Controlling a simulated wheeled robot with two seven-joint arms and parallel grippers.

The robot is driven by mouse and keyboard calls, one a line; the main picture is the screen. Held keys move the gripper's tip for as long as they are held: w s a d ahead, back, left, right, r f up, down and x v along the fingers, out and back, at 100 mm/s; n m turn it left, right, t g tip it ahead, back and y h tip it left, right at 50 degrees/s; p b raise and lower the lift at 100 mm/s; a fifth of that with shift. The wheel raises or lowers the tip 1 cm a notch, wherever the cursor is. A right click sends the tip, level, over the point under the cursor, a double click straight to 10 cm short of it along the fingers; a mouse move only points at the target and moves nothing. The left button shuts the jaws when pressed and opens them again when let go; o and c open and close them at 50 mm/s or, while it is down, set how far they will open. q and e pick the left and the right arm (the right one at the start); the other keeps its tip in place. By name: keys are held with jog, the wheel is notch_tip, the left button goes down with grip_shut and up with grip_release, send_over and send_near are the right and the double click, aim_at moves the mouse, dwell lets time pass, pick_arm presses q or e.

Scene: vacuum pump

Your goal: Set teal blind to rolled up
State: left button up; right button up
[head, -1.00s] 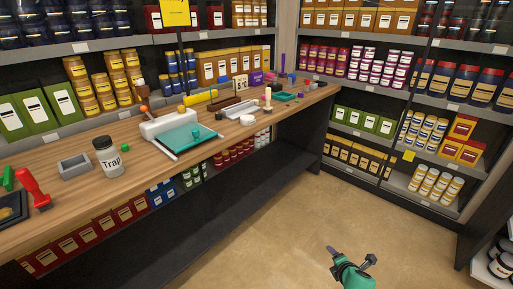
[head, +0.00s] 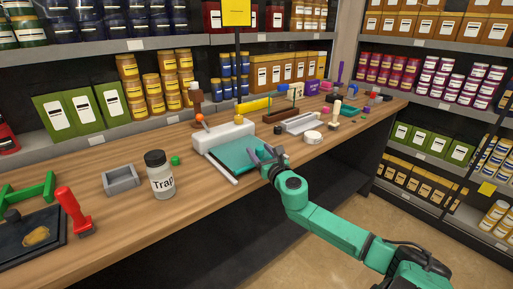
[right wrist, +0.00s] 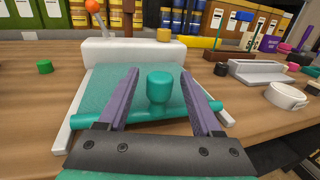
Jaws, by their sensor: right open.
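The teal blind (head: 236,156) lies pulled out from its white housing (head: 224,134) on the wooden counter. In the right wrist view its teal sheet (right wrist: 112,88) ends in a teal bar (right wrist: 140,124) with a rounded teal knob (right wrist: 160,88) standing up near the middle. My right gripper (head: 266,154) is at the near right edge of the blind. In the right wrist view its purple fingers (right wrist: 160,73) are open, one on each side of the knob, with visible gaps. The knob is hidden in the head view. My left gripper is not in view.
A jar labelled "Trap" (head: 160,177), a grey tray (head: 121,180) and a small green piece (head: 175,160) are left of the blind. A grey-white holder (head: 303,122) and a white round tin (head: 312,137) are to its right. Stocked shelves stand behind.

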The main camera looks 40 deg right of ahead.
jog(key=x, duration=0.3)
jog(key=shift+w+f, duration=0.1)
jog(key=shift+w, duration=0.1)
grip_shut()
dwell(1.3)
